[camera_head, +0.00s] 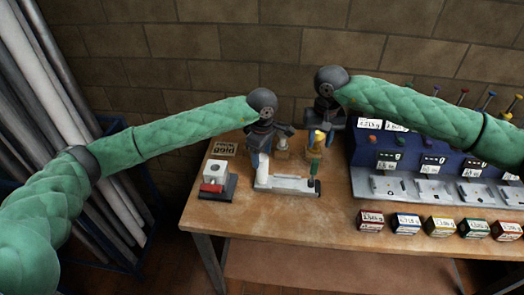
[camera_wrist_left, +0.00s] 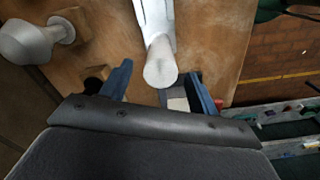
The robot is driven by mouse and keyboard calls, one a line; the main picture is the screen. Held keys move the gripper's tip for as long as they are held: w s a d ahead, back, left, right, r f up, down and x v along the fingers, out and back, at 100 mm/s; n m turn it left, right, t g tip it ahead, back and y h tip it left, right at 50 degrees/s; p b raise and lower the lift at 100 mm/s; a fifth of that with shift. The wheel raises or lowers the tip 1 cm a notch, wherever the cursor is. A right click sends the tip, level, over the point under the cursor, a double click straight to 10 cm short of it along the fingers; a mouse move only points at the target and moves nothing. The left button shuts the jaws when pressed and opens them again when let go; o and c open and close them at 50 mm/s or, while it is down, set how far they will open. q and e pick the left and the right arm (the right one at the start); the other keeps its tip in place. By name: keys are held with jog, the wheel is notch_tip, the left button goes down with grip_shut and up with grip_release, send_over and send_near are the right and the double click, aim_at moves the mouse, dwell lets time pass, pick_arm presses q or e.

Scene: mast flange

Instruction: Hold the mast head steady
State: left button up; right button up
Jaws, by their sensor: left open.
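The mast head, a pale rounded post end (camera_wrist_left: 160,70), points up toward the camera in the left wrist view. My left gripper (camera_wrist_left: 159,88) is open, with one blue finger on each side of the post; I cannot tell whether either touches it. In the head view my left gripper (camera_head: 261,148) is above the left end of a white fixture (camera_head: 285,184) on the bench, and the pale post (camera_head: 263,168) stands there, partly hidden. My right gripper (camera_head: 326,124) is above a yellow-topped tool (camera_head: 319,136); its fingers are too small to read.
A grey-and-red clamp block (camera_head: 213,184) stands left on the wooden bench (camera_head: 250,225). A blue rack (camera_head: 430,152) and several small labelled boxes (camera_head: 406,223) fill the right. A brick wall is behind.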

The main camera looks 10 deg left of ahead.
aim_at(315, 166)
pick_arm(q)
notch_tip(315, 166, down, 6)
jog(key=shift+f, duration=0.25)
jog(key=c, duration=1.3)
grip_shut()
pick_arm(e)
jog(key=shift+o, duration=0.8)
jog(key=shift+m, duration=0.7)
notch_tip(315, 166, down, 12)
jog(key=shift+r, duration=0.1)
grip_shut()
